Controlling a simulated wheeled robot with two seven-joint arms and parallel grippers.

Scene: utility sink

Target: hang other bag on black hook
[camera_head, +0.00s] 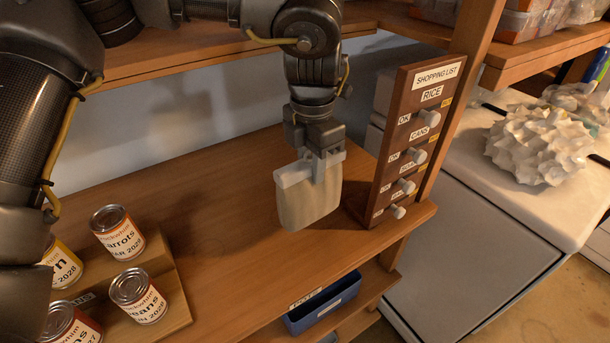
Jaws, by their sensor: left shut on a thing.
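My left gripper (322,165) comes down from the top and is shut on a beige bag (308,208). The bag hangs below the fingers, above the wooden shelf (225,240), left of the shopping list board. Its top edge is partly hidden by the fingers. No black hook can be made out in this view. My right gripper is not in view.
The shopping list board (437,75) with several grey knobs stands upright at the shelf's right end. Several cans (118,232) stand on a wooden rack at the lower left. A blue bin (325,305) sits below the shelf. An upper shelf (180,55) runs behind my arm.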

